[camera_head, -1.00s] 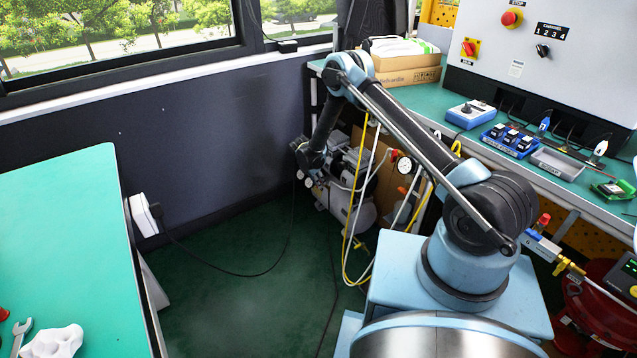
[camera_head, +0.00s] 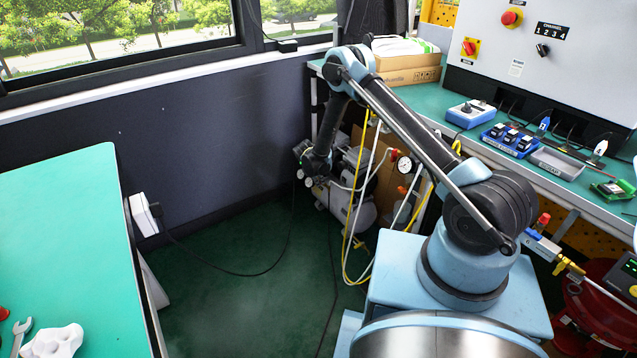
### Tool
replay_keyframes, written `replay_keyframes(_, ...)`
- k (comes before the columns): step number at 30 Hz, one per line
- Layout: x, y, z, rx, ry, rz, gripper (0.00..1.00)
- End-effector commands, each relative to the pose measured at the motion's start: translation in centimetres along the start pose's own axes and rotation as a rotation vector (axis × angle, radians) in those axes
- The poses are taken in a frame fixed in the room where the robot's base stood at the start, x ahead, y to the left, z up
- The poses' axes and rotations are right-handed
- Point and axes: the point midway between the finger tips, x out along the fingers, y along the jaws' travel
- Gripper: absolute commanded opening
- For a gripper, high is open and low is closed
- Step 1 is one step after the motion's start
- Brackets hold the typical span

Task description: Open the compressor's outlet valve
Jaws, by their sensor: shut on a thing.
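The compressor (camera_head: 362,212) stands on the floor under the bench, in the corner by the dark wall. It has a pale tank, small round gauges (camera_head: 308,181) and white and yellow hoses in front. My gripper (camera_head: 303,152) is at the compressor's upper left end, above the gauges, with my arm reaching down to it from the right. It is shut on a small part there, apparently the outlet valve's handle. The valve and the fingertips are too small and too covered by my wrist to make out, so the handle's angle cannot be told.
Yellow and white hoses (camera_head: 349,237) hang from the bench in front of the compressor. A cardboard box (camera_head: 413,76) stands on the green bench. A black cable (camera_head: 235,272) crosses the open green floor. A green table (camera_head: 75,240) stands at the left.

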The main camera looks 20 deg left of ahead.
Motion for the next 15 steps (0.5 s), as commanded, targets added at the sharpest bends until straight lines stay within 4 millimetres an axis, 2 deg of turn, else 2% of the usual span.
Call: replay_keyframes(15, 0.06, -0.58, -0.01, 0.200, 0.000, 0.173, 0.00)
